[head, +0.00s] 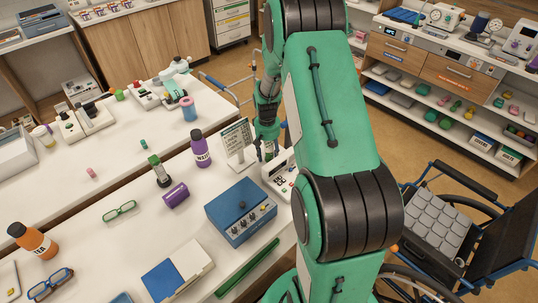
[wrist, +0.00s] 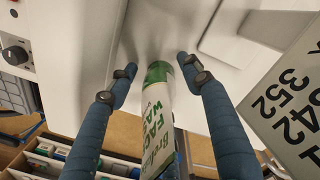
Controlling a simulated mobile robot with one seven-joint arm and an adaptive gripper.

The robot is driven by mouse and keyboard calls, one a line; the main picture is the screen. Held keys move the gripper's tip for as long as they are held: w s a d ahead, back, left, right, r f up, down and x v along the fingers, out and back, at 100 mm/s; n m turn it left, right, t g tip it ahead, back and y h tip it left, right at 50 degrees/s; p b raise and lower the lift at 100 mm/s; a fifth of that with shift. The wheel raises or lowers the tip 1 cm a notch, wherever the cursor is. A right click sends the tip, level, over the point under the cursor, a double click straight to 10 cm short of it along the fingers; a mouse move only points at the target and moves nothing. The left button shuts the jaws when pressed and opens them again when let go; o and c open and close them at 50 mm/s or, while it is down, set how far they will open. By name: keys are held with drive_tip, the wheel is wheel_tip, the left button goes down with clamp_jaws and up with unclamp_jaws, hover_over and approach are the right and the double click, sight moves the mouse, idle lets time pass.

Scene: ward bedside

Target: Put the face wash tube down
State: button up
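The face wash tube (wrist: 157,125) is white with green lettering and a green end (wrist: 158,72). In the wrist view it stands out from a white surface (wrist: 165,25), green end toward that surface. My gripper (wrist: 156,68) has one finger on each side of the tube, with a visible gap on both sides, so it looks open around it. Whether the green end touches the surface is hard to tell. In the head view my gripper (head: 268,150) is low over the white counter (head: 215,245), beside the standing sign; the tube is too small to make out clearly there.
The number sign (head: 237,140) stands just left of my gripper, close to the right finger in the wrist view (wrist: 285,90). A white device (head: 279,174) and a blue box (head: 241,211) are nearby. A purple bottle (head: 201,150) stands farther left. A wheelchair (head: 475,230) is at right.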

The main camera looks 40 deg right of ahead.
drive_tip(key=shift+r, duration=0.1)
drive_tip(key=r+p, duration=0.1)
drive_tip(key=r, duration=0.3)
drive_tip(key=r+p, duration=0.1)
drive_tip(key=r, duration=0.3)
drive_tip(key=r+p, duration=0.1)
drive_tip(key=r, duration=0.3)
drive_tip(key=shift+w+a, duration=0.1)
drive_tip(key=shift+w, duration=0.15)
idle(0.4)
drive_tip(key=shift+r, duration=0.1)
